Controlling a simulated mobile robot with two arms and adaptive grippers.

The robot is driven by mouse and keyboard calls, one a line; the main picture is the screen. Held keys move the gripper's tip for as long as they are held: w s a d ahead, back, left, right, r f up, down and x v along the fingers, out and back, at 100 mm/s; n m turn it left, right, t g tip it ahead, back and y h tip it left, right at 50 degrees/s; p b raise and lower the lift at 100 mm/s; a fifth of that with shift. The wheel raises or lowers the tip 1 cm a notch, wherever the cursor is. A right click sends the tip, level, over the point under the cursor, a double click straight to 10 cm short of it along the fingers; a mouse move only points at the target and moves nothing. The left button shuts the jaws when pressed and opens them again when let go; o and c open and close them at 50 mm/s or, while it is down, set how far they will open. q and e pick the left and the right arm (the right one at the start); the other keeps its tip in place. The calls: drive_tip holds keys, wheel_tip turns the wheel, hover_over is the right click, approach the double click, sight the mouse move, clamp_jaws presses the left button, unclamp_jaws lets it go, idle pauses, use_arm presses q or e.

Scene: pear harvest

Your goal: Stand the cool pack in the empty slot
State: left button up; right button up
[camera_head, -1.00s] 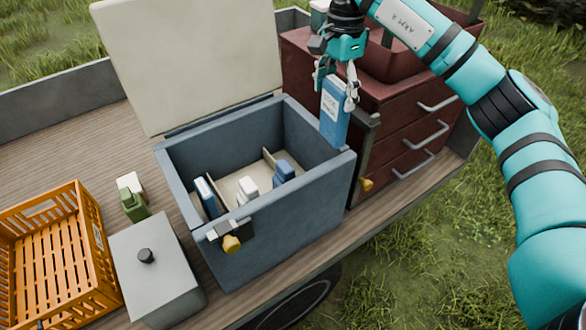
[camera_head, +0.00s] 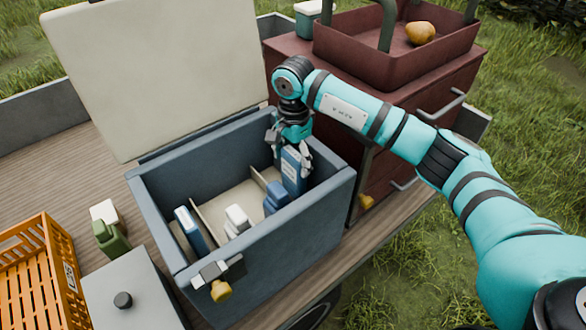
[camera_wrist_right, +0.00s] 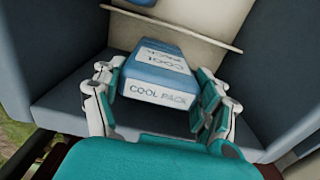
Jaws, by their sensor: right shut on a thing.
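My right gripper (camera_head: 290,140) is shut on a blue and white cool pack (camera_head: 292,172), held upright inside the right end of the open blue-grey cool box (camera_head: 290,245). The wrist view shows the cool pack (camera_wrist_right: 160,72), lettered "COOL PACK", between the two fingers of my right gripper (camera_wrist_right: 160,88). Its lower end is hidden, so I cannot tell whether it touches the floor. Another blue and white pack (camera_head: 191,230) stands at the box's left end. A thin divider (camera_head: 258,177) stands left of the held pack. My left gripper is not in view.
White items (camera_head: 236,220) and dark blue items (camera_head: 276,197) sit in the box's middle. Its pale lid (camera_head: 150,75) stands open behind. A red drawer cabinet (camera_head: 385,155) is close on the right; an orange crate (camera_head: 40,280) and grey container (camera_head: 130,290) are at left.

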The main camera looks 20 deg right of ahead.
wheel_tip(320, 180, down, 3)
drive_tip(key=shift+f+p, duration=0.1)
drive_tip(key=shift+p, duration=0.2)
drive_tip(key=shift+f, duration=0.2)
drive_tip(key=o, duration=1.8)
drive_tip(key=shift+c, duration=0.2)
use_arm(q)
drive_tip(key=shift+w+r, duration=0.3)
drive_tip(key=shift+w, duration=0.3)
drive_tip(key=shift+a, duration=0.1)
use_arm(e)
drive_tip(key=shift+r, duration=0.1)
drive_tip(key=shift+r, duration=0.35)
wheel_tip(320, 180, up, 11)
drive_tip(key=shift+r+b, duration=0.1)
drive_tip(key=shift+b, duration=0.95)
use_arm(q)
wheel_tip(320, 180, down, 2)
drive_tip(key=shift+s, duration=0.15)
